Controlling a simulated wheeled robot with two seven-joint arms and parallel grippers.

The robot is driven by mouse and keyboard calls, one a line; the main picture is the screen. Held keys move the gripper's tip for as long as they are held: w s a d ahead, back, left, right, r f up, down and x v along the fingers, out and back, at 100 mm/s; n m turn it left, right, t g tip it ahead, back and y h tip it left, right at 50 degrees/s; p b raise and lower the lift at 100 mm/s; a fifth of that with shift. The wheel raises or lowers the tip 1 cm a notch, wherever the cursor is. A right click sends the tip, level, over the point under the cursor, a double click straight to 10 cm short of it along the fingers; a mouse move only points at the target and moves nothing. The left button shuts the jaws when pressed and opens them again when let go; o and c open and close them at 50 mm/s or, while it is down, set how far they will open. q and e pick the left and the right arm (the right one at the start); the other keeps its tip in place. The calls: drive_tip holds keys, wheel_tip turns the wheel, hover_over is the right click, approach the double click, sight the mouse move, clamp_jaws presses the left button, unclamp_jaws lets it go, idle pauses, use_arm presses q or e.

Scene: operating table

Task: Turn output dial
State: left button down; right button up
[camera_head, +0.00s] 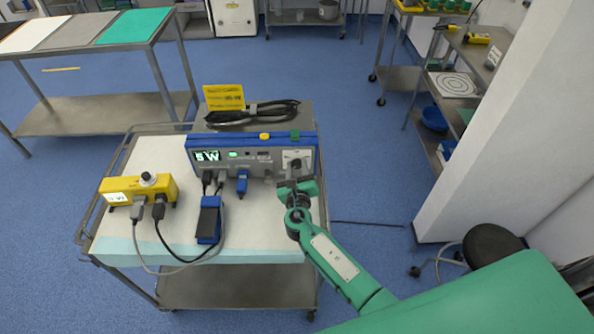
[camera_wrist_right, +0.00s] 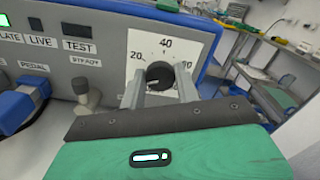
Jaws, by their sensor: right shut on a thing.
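The output dial (camera_wrist_right: 160,76) is a black round knob on a white scale plate with marks such as 20 and 40, on the right of the unit's front panel. In the right wrist view my right gripper (camera_wrist_right: 160,88) has its two fingers on either side of the dial, shut on it. In the head view the green right arm reaches up from the lower right, and the right gripper (camera_head: 296,180) is at the panel's right end. The grey and blue unit (camera_head: 225,143) stands on the cart, its display reading what looks like "5W". My left gripper is not in view.
A yellow box (camera_head: 120,187) with plugged cables stands left on the draped cart (camera_head: 165,230). A blue pedal (camera_head: 209,220) lies in front of the unit. A metal connector (camera_wrist_right: 85,92) and a blue plug (camera_wrist_right: 20,108) stick out left of the dial. Coiled black cable lies on top.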

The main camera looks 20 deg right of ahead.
drive_tip(key=m+b, duration=0.2)
drive_tip(key=m, duration=0.1)
drive_tip(key=m+b, duration=0.1)
drive_tip(key=shift+f+m, duration=0.25)
drive_tip(key=shift+m, duration=0.05)
use_arm(q)
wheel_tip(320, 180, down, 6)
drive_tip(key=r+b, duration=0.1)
drive_tip(key=b, duration=0.1)
use_arm(e)
drive_tip(key=m, duration=0.2)
drive_tip(key=shift+m, duration=0.4)
drive_tip(key=m+b, duration=0.3)
drive_tip(key=m, duration=0.1)
drive_tip(key=m+b, duration=0.2)
drive_tip(key=m, duration=0.1)
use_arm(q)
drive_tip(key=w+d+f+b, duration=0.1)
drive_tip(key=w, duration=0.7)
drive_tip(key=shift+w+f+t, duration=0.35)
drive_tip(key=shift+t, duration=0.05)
use_arm(e)
drive_tip(key=shift+r+m, duration=0.15)
drive_tip(key=shift+m, duration=0.95)
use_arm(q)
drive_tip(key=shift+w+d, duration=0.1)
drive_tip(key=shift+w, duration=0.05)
use_arm(e)
drive_tip(key=o, duration=1)
